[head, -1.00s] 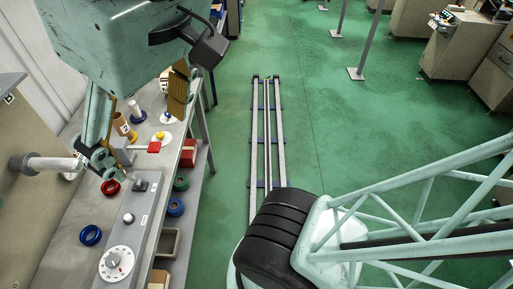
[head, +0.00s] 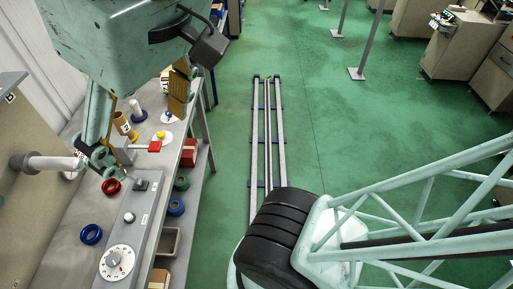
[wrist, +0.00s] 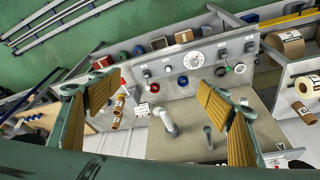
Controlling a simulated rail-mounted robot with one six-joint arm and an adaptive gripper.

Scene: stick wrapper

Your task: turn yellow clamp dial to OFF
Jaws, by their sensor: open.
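A small yellow dial (head: 161,134) sits on a white round plate on the bench in the head view, just beyond the red-handled lever (head: 154,146). I cannot pick out the yellow dial for certain in the wrist view, where a finger covers part of the bench. My gripper (wrist: 158,82) is open and empty, with its two ribbed tan pads wide apart above the bench. In the head view one tan pad hangs above and slightly right of the dial, apart from it in the picture.
A white numbered dial (head: 117,262) and black knobs stand on a grey panel along the bench's front. Red ring (head: 111,187) and blue ring (head: 91,235) lie behind it. Brown and white cylinders stand near the yellow dial.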

